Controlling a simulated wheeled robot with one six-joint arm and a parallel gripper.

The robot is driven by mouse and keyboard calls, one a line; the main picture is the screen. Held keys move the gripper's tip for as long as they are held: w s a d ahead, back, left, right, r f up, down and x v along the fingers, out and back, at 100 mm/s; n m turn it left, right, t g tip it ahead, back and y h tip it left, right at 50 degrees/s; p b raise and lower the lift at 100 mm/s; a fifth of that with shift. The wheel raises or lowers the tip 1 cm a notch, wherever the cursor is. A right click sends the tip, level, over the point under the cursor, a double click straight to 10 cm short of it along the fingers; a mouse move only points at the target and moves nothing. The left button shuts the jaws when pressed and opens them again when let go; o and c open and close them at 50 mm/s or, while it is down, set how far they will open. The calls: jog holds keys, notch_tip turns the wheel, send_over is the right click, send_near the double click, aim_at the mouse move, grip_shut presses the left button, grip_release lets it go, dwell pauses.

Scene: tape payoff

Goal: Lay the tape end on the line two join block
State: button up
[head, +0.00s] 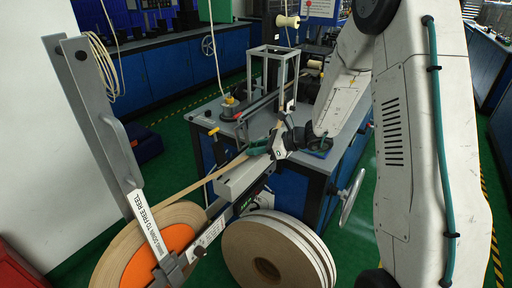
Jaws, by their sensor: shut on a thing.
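The tan tape (205,183) runs up and right from the large roll (108,254) with the orange hub at lower left. My gripper (258,148), with green fingertips, is shut on the tape near its upper end, above the near edge of the blue bench. The tape's very end is hidden at the fingers. A grey block (243,179) sits just below and left of the gripper, and the tape passes above it. I cannot tell for sure whether this is the line two join block, or whether the tape touches it.
A grey upright arm (97,120) with a lettered strip stands over the roll. More large rolls (272,258) stand below the bench front. A grey frame (272,75) and a yellow-topped fitting (229,104) stand on the bench (205,118). A handwheel (348,198) juts out at right.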

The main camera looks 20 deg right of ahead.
jog(key=o, duration=1)
jog(key=v, duration=0.8)
